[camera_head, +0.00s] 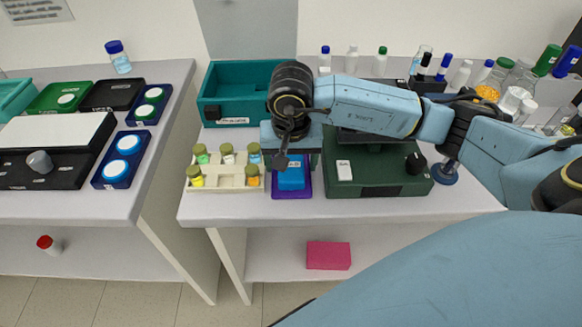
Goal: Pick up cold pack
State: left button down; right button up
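A blue pack with a small white label, which looks like the cold pack (291,179), lies on a small purple tray (305,192) near the front edge of the middle table. My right gripper (291,152) points down just above and behind the pack. Its wrist hides the space behind the pack. The fingertips are not clear, so I cannot tell whether they are open or whether they touch the pack. My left gripper is not in view.
A cream rack (228,184) of several capped vials stands left of the pack. A dark green device (375,183) with a black knob stands close on its right. A teal bin (228,106) is behind. Several bottles line the back right. A pink box (328,255) lies on the lower shelf.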

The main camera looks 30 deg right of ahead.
jog(key=c, duration=0.9)
